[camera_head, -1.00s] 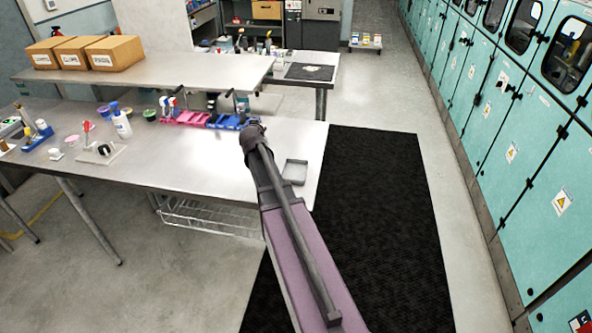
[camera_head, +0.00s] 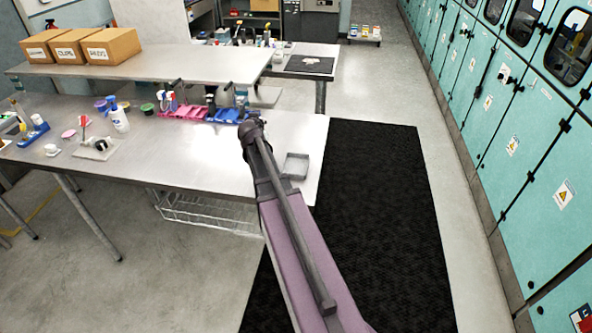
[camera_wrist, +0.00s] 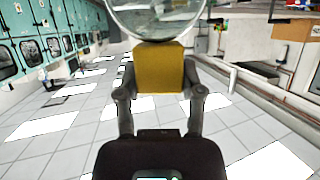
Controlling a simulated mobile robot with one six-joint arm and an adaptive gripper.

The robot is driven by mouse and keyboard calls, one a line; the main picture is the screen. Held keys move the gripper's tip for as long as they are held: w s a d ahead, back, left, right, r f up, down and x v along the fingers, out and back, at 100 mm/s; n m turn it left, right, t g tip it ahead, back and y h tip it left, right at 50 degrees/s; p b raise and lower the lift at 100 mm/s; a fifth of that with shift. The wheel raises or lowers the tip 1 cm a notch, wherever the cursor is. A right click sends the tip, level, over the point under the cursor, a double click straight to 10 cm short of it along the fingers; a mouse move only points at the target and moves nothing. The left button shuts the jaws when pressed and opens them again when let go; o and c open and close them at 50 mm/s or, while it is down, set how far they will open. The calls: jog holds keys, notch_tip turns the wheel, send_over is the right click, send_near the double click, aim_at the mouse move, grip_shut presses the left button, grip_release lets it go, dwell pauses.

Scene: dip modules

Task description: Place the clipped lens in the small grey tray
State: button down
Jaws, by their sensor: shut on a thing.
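My gripper (camera_wrist: 160,85) is shut on a yellow clip (camera_wrist: 160,66) in the wrist view, one finger on each side of it. A round clear lens (camera_wrist: 157,18) with a grey rim stands above the clip, cut off by the top edge. In the head view my arm reaches out over the metal table, and its far end hides the gripper and the clipped lens. The small grey tray (camera_head: 296,166) sits near the table's right end, just right of my arm, and looks empty.
The metal table (camera_head: 190,160) has pink and blue bins (camera_head: 185,111) along its back edge. A white bottle (camera_head: 119,119) and small pots stand to the left. A raised shelf (camera_head: 150,75) carries cardboard boxes (camera_head: 108,46). Teal cabinets (camera_head: 505,120) line the right side, beyond a black mat (camera_head: 375,200).

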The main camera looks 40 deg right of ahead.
jog(key=s+d+f+m+g+h+b, duration=0.2)
jog(key=s+f+m+g+b, duration=0.1)
jog(key=s, duration=0.8)
jog(key=s+d+f+m+g+h+b, duration=0.2)
jog(key=s+d+f+m+g+b, duration=0.1)
jog(key=s, duration=0.8)
jog(key=shift+s+d+f+m+h, duration=0.2)
jog(key=shift+s+f+m+h, duration=0.05)
jog(key=shift+s+m+h, duration=0.1)
jog(key=shift+w, duration=0.1)
jog(key=w+d+b, duration=0.1)
jog(key=w+d, duration=0.1)
jog(key=w, duration=0.4)
jog(key=w+d+f, duration=0.1)
jog(key=w+d, duration=0.2)
jog(key=w, duration=0.4)
jog(key=shift+w+f+b, duration=0.2)
jog(key=shift+w+b, duration=0.1)
jog(key=shift+b, duration=0.05)
jog(key=shift+d, duration=0.15)
jog(key=shift+w+d+f+b, duration=0.1)
jog(key=shift+w+f+b, duration=0.2)
jog(key=shift+f+b, duration=0.6)
jog(key=shift+w+d+f+b, duration=0.1)
jog(key=shift+w+f+b, duration=0.2)
jog(key=shift+f+b, duration=0.6)
jog(key=shift+f, duration=0.15)
